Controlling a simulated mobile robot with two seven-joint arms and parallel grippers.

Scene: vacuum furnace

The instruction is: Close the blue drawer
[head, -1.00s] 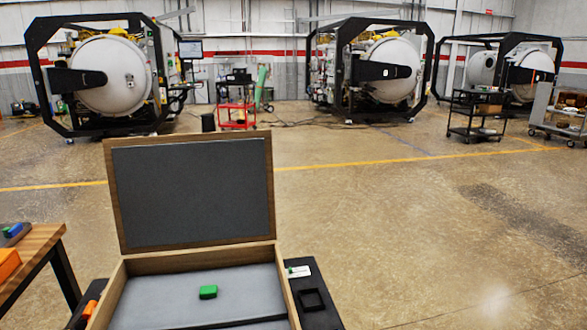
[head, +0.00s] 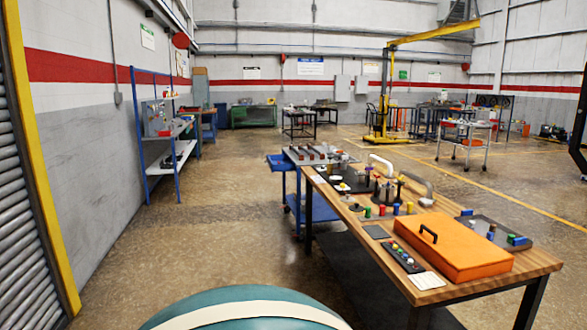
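A blue cart (head: 292,205) stands behind the left end of the wooden workbench, partly hidden by it. A blue box-like part (head: 279,162) at its top sticks out to the left; it may be the blue drawer, but it is too small and far to tell whether it is open. Neither of my grippers is in view.
The wooden workbench (head: 520,257) on the right carries an orange case (head: 455,245) and several small parts. A blue shelf rack (head: 170,135) stands by the left wall. Floor (head: 190,245) between them is clear. A teal rounded surface, unidentified, fills the bottom edge.

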